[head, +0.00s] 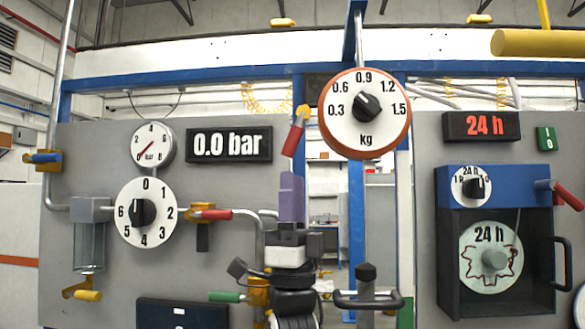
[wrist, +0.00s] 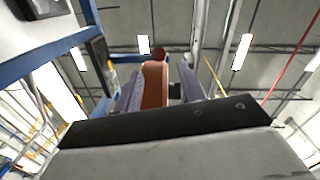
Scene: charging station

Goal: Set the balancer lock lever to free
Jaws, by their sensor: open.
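The balancer dial (head: 365,105), white with an orange rim and marked in kg, hangs at the upper middle of the head view. Beside it on the left is a lever with a red handle (head: 293,138) and a yellow pivot (head: 303,110); the handle slants down and left. My gripper (head: 291,178) points up with purple fingers just below the handle's lower end. In the wrist view my gripper (wrist: 160,74) is open, and the red-brown handle (wrist: 155,84) shows between the two fingers. I cannot tell whether they touch it. No lock or free label is readable.
A blue post (head: 357,220) and frame stand close to my gripper. The left panel carries a gauge (head: 152,145), a 0.0 bar display (head: 229,144) and a red-handled valve (head: 210,213).

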